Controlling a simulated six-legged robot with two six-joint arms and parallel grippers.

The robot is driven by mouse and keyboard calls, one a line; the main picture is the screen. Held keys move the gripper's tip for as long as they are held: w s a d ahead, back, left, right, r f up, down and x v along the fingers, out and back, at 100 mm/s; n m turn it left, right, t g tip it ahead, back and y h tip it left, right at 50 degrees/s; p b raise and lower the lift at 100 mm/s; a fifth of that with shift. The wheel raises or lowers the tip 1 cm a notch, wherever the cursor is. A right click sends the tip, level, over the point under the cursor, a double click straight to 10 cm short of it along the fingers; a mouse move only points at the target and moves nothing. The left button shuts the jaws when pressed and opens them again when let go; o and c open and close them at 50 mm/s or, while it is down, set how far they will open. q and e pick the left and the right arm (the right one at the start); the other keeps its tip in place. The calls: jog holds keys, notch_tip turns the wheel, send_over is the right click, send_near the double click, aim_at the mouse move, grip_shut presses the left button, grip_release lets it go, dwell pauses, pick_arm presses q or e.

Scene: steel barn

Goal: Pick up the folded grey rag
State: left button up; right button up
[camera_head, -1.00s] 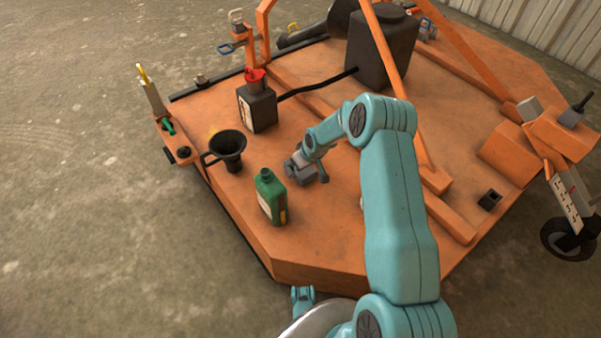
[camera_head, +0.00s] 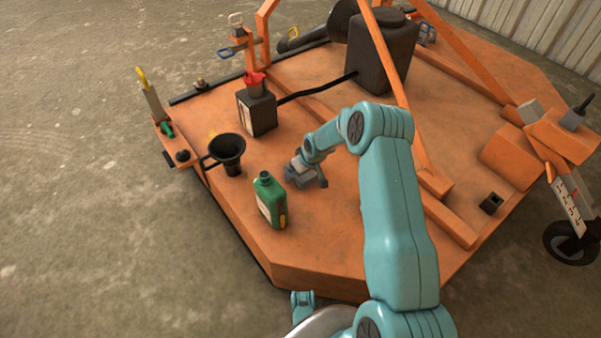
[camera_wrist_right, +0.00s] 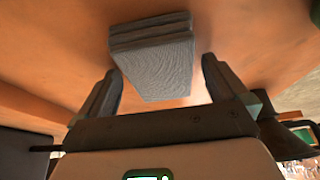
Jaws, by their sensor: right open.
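The folded grey rag (camera_wrist_right: 152,55) shows in the right wrist view as a layered, ribbed block on the orange deck (camera_head: 330,235). My right gripper (camera_wrist_right: 161,66) is open, with one finger on each side of the rag's near end. Gaps show between the fingers and the rag, and most of the rag reaches past the fingertips. In the head view my right gripper (camera_head: 306,176) is low over the deck, just right of the green bottle. There the grey gripper and the rag are hard to tell apart. My left gripper is not in view.
The green bottle (camera_head: 270,203) stands close to the left of my right gripper. A black funnel (camera_head: 228,150) and a dark jug with a red top (camera_head: 257,110) stand farther back. An orange bar (camera_head: 395,90) and a black tank (camera_head: 383,50) rise behind my right arm.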

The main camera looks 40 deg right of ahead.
jog(key=c, duration=1)
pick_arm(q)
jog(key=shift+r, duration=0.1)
pick_arm(e)
jog(key=shift+r, duration=0.15)
jog(key=shift+r+p, duration=0.2)
jog(key=shift+p, duration=0.2)
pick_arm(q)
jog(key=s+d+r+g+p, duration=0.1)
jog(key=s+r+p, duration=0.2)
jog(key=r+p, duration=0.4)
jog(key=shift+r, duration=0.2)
pick_arm(e)
notch_tip(320, 180, up, 20)
jog(key=shift+f, duration=0.1)
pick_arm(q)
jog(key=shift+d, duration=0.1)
